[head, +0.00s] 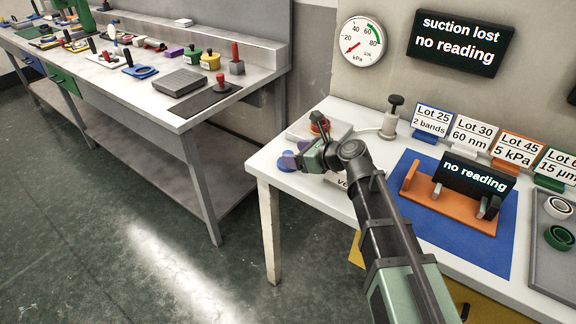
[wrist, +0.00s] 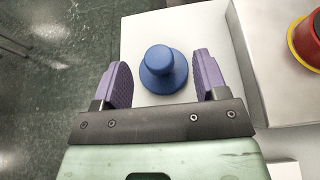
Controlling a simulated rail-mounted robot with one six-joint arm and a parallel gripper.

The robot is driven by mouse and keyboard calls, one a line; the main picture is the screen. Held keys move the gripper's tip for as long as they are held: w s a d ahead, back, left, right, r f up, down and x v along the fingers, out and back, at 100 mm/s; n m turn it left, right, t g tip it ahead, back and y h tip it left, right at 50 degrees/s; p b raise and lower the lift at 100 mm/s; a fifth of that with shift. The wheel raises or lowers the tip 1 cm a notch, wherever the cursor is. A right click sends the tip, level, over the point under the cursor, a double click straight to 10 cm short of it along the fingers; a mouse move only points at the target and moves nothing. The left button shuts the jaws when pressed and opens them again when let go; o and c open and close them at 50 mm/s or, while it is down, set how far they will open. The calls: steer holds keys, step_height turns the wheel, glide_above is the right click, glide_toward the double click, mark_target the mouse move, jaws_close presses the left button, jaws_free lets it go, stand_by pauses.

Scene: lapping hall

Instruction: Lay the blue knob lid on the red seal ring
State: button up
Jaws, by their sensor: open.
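The blue knob lid (wrist: 163,72) lies knob up on the white table top in the wrist view, near the table's edge. My gripper (wrist: 164,76) is open, with one purple finger on each side of the lid and a visible gap to each. In the head view my gripper (head: 290,159) is over the near left corner of the table and largely hides the lid. The red seal ring (wrist: 307,38), with a yellow band and a dark centre, sits to the right in the wrist view, partly cut off. It also shows in the head view (head: 318,122).
The ring sits on a pale raised block (wrist: 272,70). A black-knobbed fitting (head: 391,117) stands behind. An orange stand (head: 450,209) on a blue mat (head: 405,172) and several lot signs are to the right. The table's left edge is close to the lid.

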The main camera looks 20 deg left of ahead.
steer(key=b+x, duration=0.2)
steer(key=x, duration=0.3)
steer(key=shift+a+f, duration=0.1)
steer(key=shift+f, duration=0.05)
steer(key=shift+c, duration=0.3)
steer(key=shift+s, duration=0.1)
jaws_close()
